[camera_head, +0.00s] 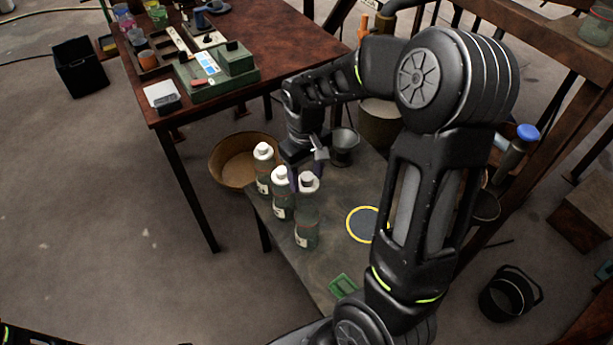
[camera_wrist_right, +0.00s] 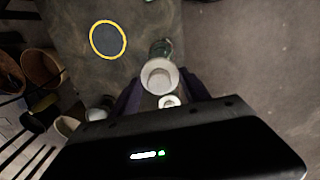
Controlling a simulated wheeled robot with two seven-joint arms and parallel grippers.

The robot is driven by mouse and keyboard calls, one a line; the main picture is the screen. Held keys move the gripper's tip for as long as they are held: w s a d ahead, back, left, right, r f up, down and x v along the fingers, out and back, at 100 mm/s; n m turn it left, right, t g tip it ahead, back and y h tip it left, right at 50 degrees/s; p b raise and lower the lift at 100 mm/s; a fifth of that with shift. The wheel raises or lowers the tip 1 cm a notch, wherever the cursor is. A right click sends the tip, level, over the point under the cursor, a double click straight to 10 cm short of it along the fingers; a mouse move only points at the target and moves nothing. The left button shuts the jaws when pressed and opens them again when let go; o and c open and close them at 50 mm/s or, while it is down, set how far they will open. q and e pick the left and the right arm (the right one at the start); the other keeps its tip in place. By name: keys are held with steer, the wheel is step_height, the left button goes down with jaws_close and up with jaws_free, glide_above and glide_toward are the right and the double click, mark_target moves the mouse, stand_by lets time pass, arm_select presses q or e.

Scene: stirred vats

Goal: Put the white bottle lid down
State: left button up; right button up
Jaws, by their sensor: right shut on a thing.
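In the right wrist view my right gripper (camera_wrist_right: 163,92) is shut on the white bottle lid (camera_wrist_right: 160,76), a pale round piece between the dark fingers. A greenish bottle body (camera_wrist_right: 161,48) shows beyond it. My left gripper is out of view.
A yellow-ringed dark disc (camera_head: 362,224) and a green tray (camera_head: 343,287) lie on the grey table (camera_head: 325,265). A metal pot (camera_head: 343,147) is behind the gripper. A wide basket (camera_head: 232,165) is left. A taller brown table (camera_head: 285,45) holds boxes and jars.

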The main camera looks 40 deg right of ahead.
stand_by(0.3)
steer(key=w+a+r, duration=0.4)
steer(key=w+a, duration=0.6)
steer(key=a, duration=0.5)
steer(key=shift+w+a, duration=0.2)
steer(key=shift+a, duration=0.1)
